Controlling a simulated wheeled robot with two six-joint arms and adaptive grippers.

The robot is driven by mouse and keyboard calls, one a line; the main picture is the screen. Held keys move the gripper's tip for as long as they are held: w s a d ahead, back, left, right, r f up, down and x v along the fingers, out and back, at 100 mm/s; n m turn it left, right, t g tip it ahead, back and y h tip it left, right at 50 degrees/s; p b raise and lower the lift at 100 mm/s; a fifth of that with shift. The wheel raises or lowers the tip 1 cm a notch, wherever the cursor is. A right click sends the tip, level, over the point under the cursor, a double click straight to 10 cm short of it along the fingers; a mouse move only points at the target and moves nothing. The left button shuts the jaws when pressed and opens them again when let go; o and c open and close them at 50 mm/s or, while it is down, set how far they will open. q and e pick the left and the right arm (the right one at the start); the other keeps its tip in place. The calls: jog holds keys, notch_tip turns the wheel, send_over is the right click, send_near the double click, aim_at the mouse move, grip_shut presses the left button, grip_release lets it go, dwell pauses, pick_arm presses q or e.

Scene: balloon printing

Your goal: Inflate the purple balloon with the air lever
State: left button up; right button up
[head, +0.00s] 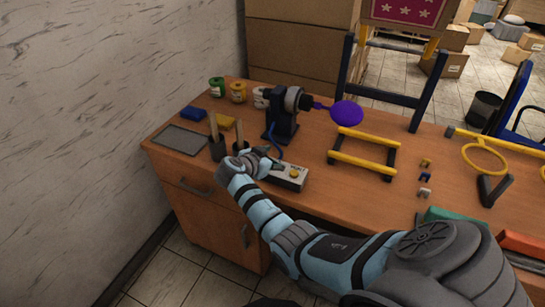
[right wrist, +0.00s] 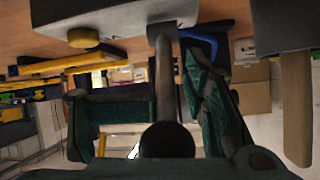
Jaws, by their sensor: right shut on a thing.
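The purple balloon (head: 347,113) is a small, rounded oval on the nozzle of the dark pump stand (head: 283,125), pointing right. The grey control box (head: 289,177) with a yellow button sits at the desk's front edge; a blue hose runs from it toward the stand. My right gripper (head: 262,156) is at the box's left end. In the right wrist view my right gripper (right wrist: 165,95) has its teal fingers on either side of the air lever (right wrist: 165,75), a grey rod ending in a black ball. It is shut on the lever. My left gripper is out of view.
Two dark holders with wooden handles (head: 214,127) stand left of my gripper. A grey mat (head: 180,140), a blue block (head: 193,114) and paint jars (head: 238,92) are behind. A yellow-barred frame (head: 365,148) stands to the right.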

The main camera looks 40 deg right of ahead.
jog(key=shift+w+a, duration=0.1)
jog(key=shift+a, duration=0.05)
jog(key=v, duration=1.1)
jog(key=shift+s+a+r, duration=0.25)
jog(key=shift+w, duration=0.1)
